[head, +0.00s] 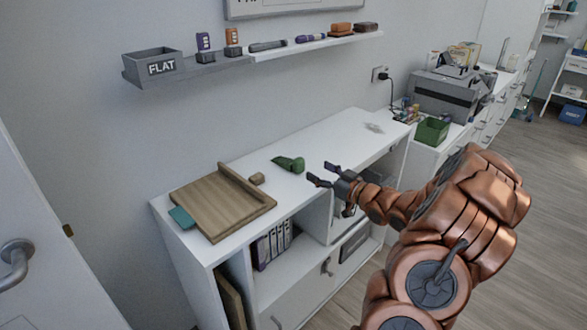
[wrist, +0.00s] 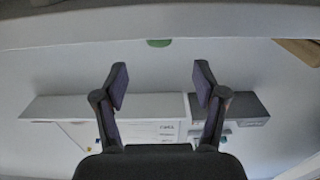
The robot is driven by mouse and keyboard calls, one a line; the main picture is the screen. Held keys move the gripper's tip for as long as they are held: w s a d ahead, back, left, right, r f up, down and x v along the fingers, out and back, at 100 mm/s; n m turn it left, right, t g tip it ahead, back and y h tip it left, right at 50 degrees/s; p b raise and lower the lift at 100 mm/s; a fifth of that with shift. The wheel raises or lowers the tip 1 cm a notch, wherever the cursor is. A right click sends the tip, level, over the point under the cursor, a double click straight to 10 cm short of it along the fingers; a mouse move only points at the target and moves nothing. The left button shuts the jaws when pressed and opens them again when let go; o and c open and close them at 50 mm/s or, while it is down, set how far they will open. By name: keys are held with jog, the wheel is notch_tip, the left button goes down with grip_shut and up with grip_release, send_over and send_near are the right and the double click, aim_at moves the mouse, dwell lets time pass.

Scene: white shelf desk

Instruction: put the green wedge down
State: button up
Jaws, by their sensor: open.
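The green wedge (head: 289,163) lies on the white desk top (head: 322,150), to the right of the wooden board. My gripper (head: 322,173) is open and empty, to the right of the wedge and apart from it. In the wrist view my gripper's two fingers (wrist: 161,88) are spread with nothing between them. A small green patch, likely the wedge (wrist: 159,43), shows beyond the fingertips at the top of that view.
A wall shelf (head: 290,48) holds a grey bin labelled FLAT (head: 152,68) and several small items. A green bin (head: 432,131) stands at the right.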

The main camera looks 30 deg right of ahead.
aim_at(303, 163)
jog(key=shift+x, duration=0.85)
jog(key=shift+f+p+x, duration=0.15)
jog(key=shift+p+x, duration=0.05)
jog(key=shift+x, duration=0.85)
jog(key=shift+f+p+x, duration=0.15)
jog(key=shift+x, duration=1.8)
jog(key=shift+c, duration=0.2)
grip_shut()
jog(key=shift+r, duration=0.1)
